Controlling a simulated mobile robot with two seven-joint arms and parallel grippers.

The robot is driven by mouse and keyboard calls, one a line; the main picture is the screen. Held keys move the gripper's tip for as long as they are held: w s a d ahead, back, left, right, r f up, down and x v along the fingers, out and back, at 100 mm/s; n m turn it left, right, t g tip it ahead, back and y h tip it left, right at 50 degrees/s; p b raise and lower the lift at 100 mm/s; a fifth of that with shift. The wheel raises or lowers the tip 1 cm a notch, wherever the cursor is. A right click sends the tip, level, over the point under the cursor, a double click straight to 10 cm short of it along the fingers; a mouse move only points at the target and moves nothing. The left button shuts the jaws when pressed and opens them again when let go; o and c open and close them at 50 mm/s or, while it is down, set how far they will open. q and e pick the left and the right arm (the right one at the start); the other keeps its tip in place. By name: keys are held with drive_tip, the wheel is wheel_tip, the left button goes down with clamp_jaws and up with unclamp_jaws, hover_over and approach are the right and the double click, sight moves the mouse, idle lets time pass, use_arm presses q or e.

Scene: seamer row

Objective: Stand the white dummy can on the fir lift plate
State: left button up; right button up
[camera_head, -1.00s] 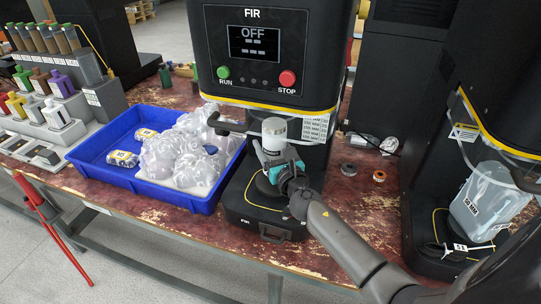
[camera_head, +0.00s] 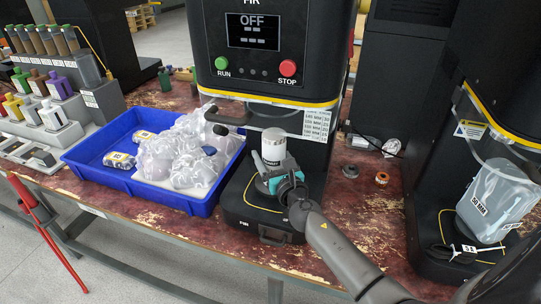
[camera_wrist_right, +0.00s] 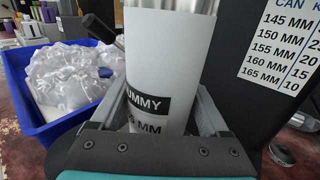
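The white dummy can (camera_head: 273,150), with a silver top and a black "DUMMY" label, is upright in front of the FIR seamer. My right gripper (camera_head: 278,176) reaches in from the lower right and is shut on it. In the right wrist view the can (camera_wrist_right: 160,70) stands between the two fingers (camera_wrist_right: 165,115). The fir lift plate (camera_head: 257,190), a dark disc on the black FIR base, is partly hidden by the gripper. The can's bottom is hidden, so I cannot tell whether it touches the plate. My left gripper is not in view.
The FIR seamer's head (camera_head: 268,60) reads OFF and overhangs behind the can. A dark lever (camera_head: 228,131) sticks out left of the can. A blue tray (camera_head: 178,198) with bagged items stands left. Another seamer with a clear bin (camera_head: 492,203) is at right.

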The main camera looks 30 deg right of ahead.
drive_tip(key=shift+o, duration=1.4)
drive_tip(key=shift+r, duration=0.2)
drive_tip(key=s+a, duration=0.2)
drive_tip(key=s, duration=1)
drive_tip(key=shift+a, duration=0.15)
drive_tip(key=shift+w, duration=0.1)
